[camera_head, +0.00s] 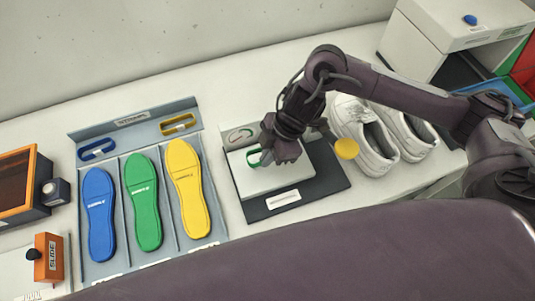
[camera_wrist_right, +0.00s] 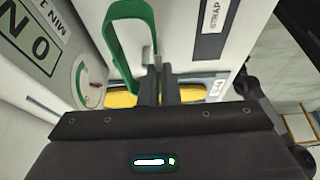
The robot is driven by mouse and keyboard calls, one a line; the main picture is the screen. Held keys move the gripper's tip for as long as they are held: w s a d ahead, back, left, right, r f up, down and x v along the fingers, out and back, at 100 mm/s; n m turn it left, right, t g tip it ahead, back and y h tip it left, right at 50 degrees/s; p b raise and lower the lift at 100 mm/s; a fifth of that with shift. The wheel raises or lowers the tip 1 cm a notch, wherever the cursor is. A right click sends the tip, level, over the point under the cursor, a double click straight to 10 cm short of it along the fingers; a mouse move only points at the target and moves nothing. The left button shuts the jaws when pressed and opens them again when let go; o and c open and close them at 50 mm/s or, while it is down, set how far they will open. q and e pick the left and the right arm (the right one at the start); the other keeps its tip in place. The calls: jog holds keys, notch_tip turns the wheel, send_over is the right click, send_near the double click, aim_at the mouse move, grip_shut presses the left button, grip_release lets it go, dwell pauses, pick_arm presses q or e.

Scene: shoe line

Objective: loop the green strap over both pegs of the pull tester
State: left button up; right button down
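The pull tester (camera_head: 285,183) is a white block with a gauge on a dark base, right of the insole tray in the head view. Its gauge also shows at the left of the wrist view (camera_wrist_right: 88,84). The green strap (camera_wrist_right: 129,12) is a closed loop standing up from my right gripper (camera_wrist_right: 158,88), whose fingers are close together on its lower end. My left gripper is not in view.
The grey tray (camera_head: 130,122) holds blue, green and yellow insoles, with a blue strap (camera_head: 97,149) and a yellow strap (camera_head: 179,124) above them. White shoes (camera_head: 365,140) stand right of the tester, near a yellow round part (camera_head: 346,149). An orange-framed box (camera_head: 22,185) is at far left.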

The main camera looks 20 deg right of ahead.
jog(key=shift+w+f+b, duration=0.1)
jog(key=shift+f+b, duration=1)
jog(key=shift+f, duration=1.15)
jog(key=c, duration=1.6)
grip_release()
jog(key=v, duration=0.6)
jog(key=shift+d+r+b, duration=0.2)
jog(key=shift+r+b, duration=0.1)
jog(key=shift+b, duration=0.05)
jog(key=shift+d+r, duration=0.2)
jog(key=shift+r, duration=0.35)
